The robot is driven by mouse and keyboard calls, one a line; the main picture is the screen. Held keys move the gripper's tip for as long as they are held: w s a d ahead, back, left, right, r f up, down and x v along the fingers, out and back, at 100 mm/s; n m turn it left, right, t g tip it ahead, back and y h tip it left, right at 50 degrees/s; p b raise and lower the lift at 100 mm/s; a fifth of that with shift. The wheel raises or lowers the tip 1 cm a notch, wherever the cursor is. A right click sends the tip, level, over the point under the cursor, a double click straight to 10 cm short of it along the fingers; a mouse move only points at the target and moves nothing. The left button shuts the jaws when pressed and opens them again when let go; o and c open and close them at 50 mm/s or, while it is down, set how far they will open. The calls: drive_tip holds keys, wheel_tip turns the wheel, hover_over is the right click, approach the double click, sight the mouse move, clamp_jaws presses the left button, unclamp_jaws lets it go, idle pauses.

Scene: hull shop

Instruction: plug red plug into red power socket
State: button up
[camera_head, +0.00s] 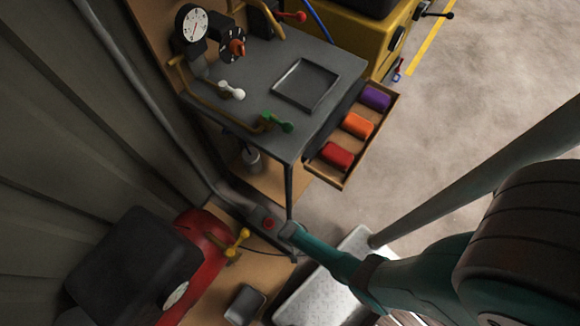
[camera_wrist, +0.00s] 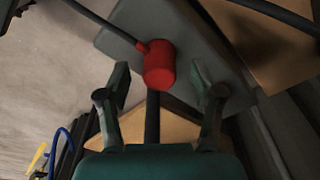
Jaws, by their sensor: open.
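The red plug (camera_wrist: 158,66) is a short red cylinder with a dark cable leaving its upper left in the wrist view. It lies between and slightly ahead of the spread fingers of my gripper (camera_wrist: 160,78). My gripper is open, with a gap visible on each side of the plug. I cannot make out a red power socket in either view.
A grey workbench (camera_head: 235,120) carries a dark tray (camera_head: 305,84) and several valve handles. Its open drawer (camera_head: 340,181) holds red, orange and purple items. A red tank (camera_head: 205,250) with a yellow handle stands to the left. Open floor (camera_head: 480,110) lies to the right.

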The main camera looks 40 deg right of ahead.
drive_tip(key=shift+f, duration=0.45)
drive_tip(key=c, duration=1.2)
drive_tip(key=shift+o, duration=0.2)
drive_tip(key=shift+r, duration=0.15)
drive_tip(key=shift+r, duration=4.9)
